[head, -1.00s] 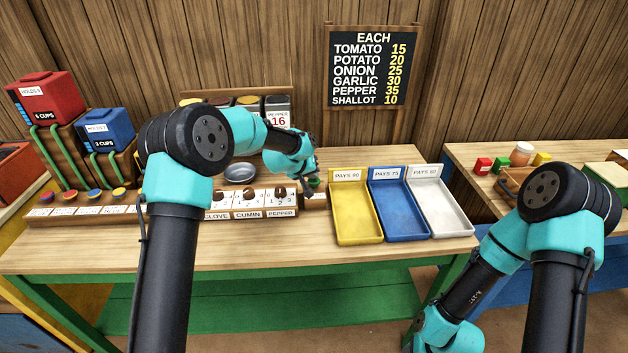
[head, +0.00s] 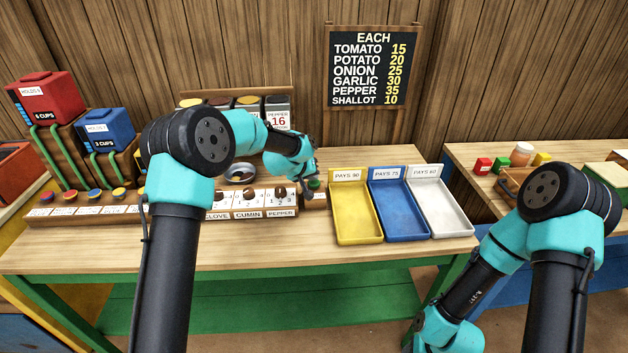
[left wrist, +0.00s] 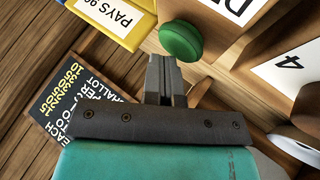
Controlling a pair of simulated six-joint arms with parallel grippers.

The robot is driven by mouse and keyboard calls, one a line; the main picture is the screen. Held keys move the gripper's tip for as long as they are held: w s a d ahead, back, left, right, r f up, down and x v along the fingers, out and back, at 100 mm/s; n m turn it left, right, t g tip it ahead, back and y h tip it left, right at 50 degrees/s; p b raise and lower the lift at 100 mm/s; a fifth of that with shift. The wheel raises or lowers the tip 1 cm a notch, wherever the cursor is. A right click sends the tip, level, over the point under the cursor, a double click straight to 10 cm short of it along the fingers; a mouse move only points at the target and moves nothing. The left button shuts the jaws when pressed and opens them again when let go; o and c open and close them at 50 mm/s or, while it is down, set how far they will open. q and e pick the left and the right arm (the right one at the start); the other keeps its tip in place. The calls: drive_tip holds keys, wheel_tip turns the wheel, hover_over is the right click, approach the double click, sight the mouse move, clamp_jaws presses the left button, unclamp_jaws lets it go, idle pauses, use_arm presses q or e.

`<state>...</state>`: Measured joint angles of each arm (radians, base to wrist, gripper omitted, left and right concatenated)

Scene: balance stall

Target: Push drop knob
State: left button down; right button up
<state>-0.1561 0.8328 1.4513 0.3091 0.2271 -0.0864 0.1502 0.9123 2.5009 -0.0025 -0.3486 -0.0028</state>
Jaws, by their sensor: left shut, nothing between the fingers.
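The green drop knob (head: 314,184) is on a wooden block just right of the PEPPER dial. It also shows large and round in the left wrist view (left wrist: 180,41), just beyond my fingertips. My left gripper (left wrist: 163,66) is shut and empty, close beside the knob; I cannot tell whether it touches. In the head view, my left wrist hangs over the knob. A round dish (head: 240,172) behind the dial row has dark brown stuff in it, partly hidden by my arm. My right gripper is not in view.
Yellow (head: 357,215), blue (head: 400,205) and white (head: 440,208) trays stand right of the knob. The dial row (head: 250,205) lies in front of the dish, with spice canisters (head: 277,106) behind. The table front is clear.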

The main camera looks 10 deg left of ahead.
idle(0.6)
use_arm(q)
drive_tip(key=shift+r, duration=1.15)
wheel_tip(320, 180, up, 5)
idle(0.3)
idle(0.6)
